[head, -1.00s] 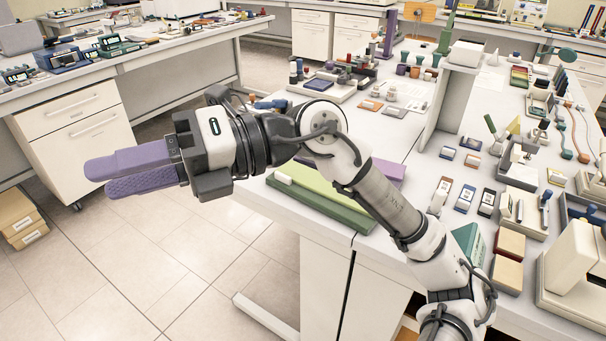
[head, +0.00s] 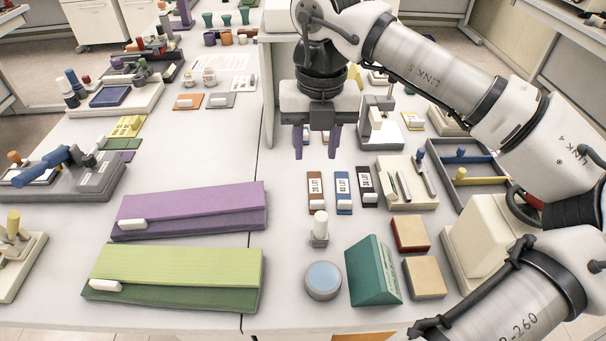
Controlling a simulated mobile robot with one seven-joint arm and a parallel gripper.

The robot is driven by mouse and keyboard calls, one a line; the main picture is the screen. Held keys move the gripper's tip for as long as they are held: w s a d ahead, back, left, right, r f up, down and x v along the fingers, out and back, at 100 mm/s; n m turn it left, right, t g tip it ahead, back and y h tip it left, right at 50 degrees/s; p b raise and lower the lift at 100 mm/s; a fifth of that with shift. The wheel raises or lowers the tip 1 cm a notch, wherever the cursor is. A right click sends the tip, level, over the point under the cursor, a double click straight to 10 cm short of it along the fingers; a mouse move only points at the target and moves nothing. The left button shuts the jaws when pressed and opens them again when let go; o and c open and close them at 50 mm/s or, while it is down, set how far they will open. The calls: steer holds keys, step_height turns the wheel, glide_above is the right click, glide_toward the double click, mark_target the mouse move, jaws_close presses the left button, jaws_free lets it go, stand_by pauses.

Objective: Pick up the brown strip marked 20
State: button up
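The brown strip (head: 315,206) lies flat on the table, leftmost of a row of three, with a white label whose marking is too small to read surely. A blue strip (head: 344,207) and a black strip (head: 370,201) lie beside it to the right. My gripper (head: 317,152) points down with its two purple fingers apart and nothing between them. It appears just beyond the brown and blue strips in the picture; its exact height above the table is hard to tell.
A white-topped peg (head: 319,229) stands just in front of the brown strip. A blue-topped round disc (head: 323,280), a teal wedge (head: 372,270) and a holder with tools (head: 408,185) are near. Purple (head: 190,208) and green (head: 175,275) slabs lie left.

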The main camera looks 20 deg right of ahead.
steer(key=d, duration=0.1)
steer(key=p, duration=0.2)
glide_above(317, 200)
steer(key=f, duration=0.8)
steer(key=shift+s+d, duration=0.15)
steer(key=shift+d, duration=0.05)
steer(key=shift+a+f+p, duration=0.2)
steer(key=shift+f+p, duration=0.7)
steer(key=shift+f, duration=1.9)
steer(key=c, duration=0.7)
